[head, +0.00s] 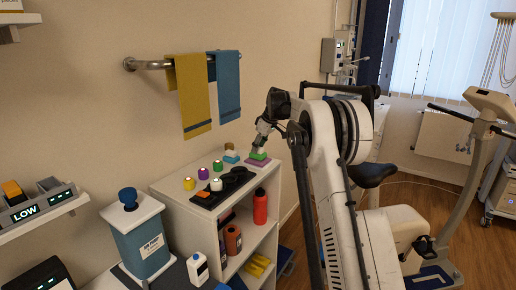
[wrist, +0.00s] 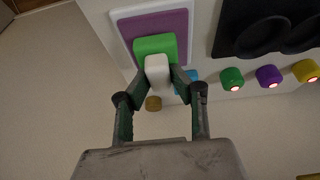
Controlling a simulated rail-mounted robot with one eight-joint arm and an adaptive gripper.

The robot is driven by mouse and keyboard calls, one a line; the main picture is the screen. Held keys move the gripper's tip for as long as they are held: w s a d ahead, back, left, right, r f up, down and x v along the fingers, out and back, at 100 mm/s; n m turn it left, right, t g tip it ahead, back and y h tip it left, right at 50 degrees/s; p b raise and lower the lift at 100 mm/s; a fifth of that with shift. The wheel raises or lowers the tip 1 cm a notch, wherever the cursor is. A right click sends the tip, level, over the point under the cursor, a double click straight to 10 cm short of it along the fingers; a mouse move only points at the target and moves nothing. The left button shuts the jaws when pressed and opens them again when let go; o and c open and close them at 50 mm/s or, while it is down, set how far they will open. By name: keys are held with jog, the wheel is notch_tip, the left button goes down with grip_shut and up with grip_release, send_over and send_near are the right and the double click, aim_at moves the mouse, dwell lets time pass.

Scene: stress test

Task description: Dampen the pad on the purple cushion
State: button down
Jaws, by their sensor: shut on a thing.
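The purple cushion (wrist: 126,27) has a white border and lies flat on the shelf top; in the head view the purple cushion (head: 256,161) is at the right end of the top. A green pad (wrist: 150,44) with a white grip (wrist: 157,66) is over the cushion and seems to rest on it; contact is hard to tell. In the head view the green pad (head: 258,155) shows just under my gripper (head: 261,147). My gripper (wrist: 157,78) is shut on the white grip, with one finger on each side.
A black tray (head: 203,198) with round wells lies left of the cushion, with a white-topped piece (head: 216,184) on it. Yellow (head: 189,183), purple (head: 203,173) and green (head: 217,165) knobs stand behind it. A blue block (head: 231,159) is near the cushion. Towels (head: 193,95) hang above.

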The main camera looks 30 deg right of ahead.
jog(key=shift+f+b, duration=0.4)
jog(key=shift+f, duration=0.15)
dwell(1.6)
jog(key=shift+r+p, duration=1.8)
jog(key=shift+r, duration=1.75)
